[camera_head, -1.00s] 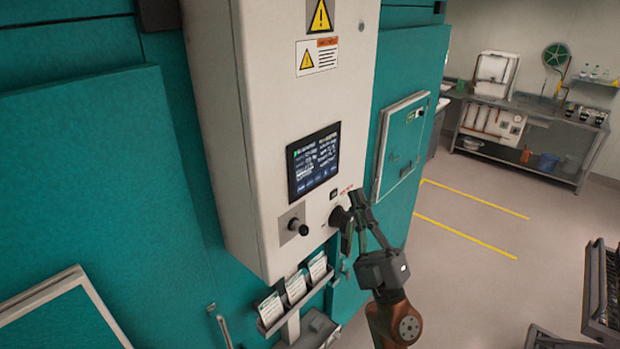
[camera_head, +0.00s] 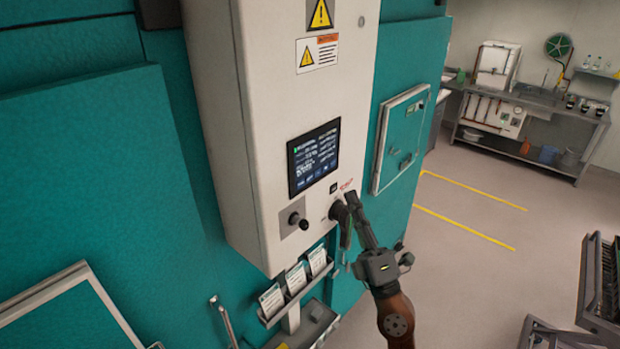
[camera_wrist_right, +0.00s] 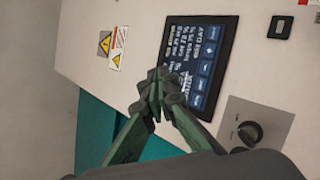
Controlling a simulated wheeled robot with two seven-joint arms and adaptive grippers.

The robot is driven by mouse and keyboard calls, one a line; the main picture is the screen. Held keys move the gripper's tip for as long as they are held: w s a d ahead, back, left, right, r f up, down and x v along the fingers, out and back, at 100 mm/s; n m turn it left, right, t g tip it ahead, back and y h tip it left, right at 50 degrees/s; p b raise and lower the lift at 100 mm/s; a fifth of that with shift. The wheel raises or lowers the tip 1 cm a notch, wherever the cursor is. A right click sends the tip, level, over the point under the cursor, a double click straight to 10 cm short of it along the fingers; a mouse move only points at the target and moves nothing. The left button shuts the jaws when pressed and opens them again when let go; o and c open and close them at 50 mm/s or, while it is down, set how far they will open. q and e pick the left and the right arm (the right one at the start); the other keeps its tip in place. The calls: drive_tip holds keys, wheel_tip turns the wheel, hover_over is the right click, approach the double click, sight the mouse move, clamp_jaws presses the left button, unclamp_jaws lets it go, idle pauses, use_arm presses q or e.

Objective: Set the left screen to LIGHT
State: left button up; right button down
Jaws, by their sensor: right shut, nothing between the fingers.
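A dark screen (camera_head: 314,157) with white text and a row of blue buttons is set in the white control box (camera_head: 280,100). It also shows in the right wrist view (camera_wrist_right: 213,42); its text is too small to read surely. My right gripper (camera_head: 350,198) is shut and empty, in front of the box below and right of the screen. In the wrist view its fingertips (camera_wrist_right: 158,88) overlap the screen's edge; I cannot tell whether they touch. My left gripper is not in view.
A black knob (camera_head: 298,221) on a grey plate sits below the screen. A rack of cards (camera_head: 296,285) hangs under the box. A teal door panel (camera_head: 402,140) is to the right. Clear floor and a workbench (camera_head: 520,105) lie beyond.

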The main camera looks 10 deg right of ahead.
sight(309, 178)
drive_tip(key=w+a+b, duration=0.1)
drive_tip(key=w+a, duration=0.4)
drive_tip(key=w, duration=0.1)
drive_tip(key=shift+w+a+b, duration=0.15)
drive_tip(key=shift+w+b, duration=0.2)
drive_tip(key=shift+w, duration=0.05)
idle(1.3)
drive_tip(key=shift+w+a, duration=0.3)
drive_tip(key=shift+w, duration=0.05)
drive_tip(key=shift+w+a, duration=0.2)
idle(0.8)
drive_tip(key=shift+s+d, duration=0.1)
drive_tip(key=shift+s+d+p, duration=0.35)
drive_tip(key=shift+s+d, duration=0.05)
drive_tip(key=shift+s, duration=0.1)
